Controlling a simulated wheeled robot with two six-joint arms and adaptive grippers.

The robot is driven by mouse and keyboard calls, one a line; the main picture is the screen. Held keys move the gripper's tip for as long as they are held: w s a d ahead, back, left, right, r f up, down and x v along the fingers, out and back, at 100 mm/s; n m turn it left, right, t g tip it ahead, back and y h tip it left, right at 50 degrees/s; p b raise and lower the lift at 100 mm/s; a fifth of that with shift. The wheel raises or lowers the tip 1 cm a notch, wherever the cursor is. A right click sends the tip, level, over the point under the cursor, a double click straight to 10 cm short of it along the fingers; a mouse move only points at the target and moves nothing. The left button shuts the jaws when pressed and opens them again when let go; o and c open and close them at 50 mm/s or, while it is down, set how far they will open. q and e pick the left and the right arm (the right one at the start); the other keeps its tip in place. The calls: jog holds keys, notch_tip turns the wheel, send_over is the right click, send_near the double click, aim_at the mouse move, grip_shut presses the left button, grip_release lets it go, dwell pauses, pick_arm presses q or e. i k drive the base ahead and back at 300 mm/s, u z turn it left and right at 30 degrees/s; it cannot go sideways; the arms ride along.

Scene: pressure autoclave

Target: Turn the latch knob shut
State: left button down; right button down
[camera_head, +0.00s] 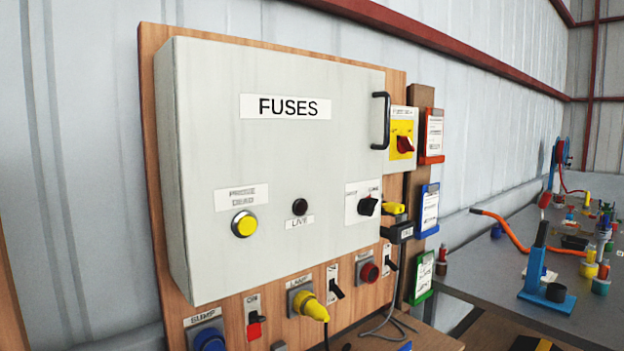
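A black latch knob (368,206) sits on a white labelled plate at the lower right of the grey fuse box door (280,165). The knob is tilted on its plate; the small lettering beside it is too blurred to read for certain. The door is marked FUSES, lies flush over the box as far as I can see, and has a black bar handle (381,120) at its right edge. Neither of my grippers is in view.
A red rotary switch (405,144) on a yellow plate is right of the door. A yellow button (244,224) and dark lamp (300,207) are on the door. Below are plugs and switches. A grey bench (480,262) with tools stands at right.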

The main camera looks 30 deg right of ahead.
aim_at(367, 205)
jog(key=z, duration=0.55)
jog(key=k, duration=0.65)
jog(key=z, duration=1.35)
jog(key=i, duration=0.95)
jog(key=z, duration=0.25)
